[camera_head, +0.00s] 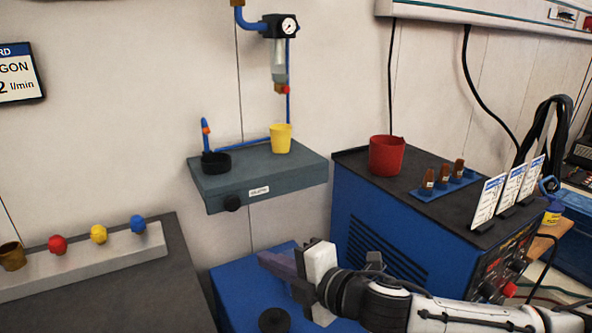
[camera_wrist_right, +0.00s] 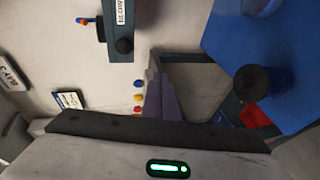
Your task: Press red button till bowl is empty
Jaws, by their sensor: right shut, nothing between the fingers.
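A red round button (camera_head: 58,244) stands on a pale strip at the left, beside a yellow button (camera_head: 99,234) and a blue button (camera_head: 138,224). Small coloured knobs (camera_wrist_right: 138,97) also show in the right wrist view. A small black bowl (camera_head: 217,163) sits on the grey wall shelf; its inside is too small to read. My right gripper (camera_head: 268,260) is shut and empty, low in front of the shelf and well to the right of the red button. Its purple fingers (camera_wrist_right: 158,95) show in the wrist view. My left gripper is not in view.
The grey shelf (camera_head: 258,181) also bears a yellow cup (camera_head: 281,138). A red pot (camera_head: 386,156) stands on the blue welding machine (camera_head: 383,225) at the right. A brown cup (camera_head: 12,256) is at the strip's left end. A blue box (camera_head: 238,293) with a black knob lies below my right gripper.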

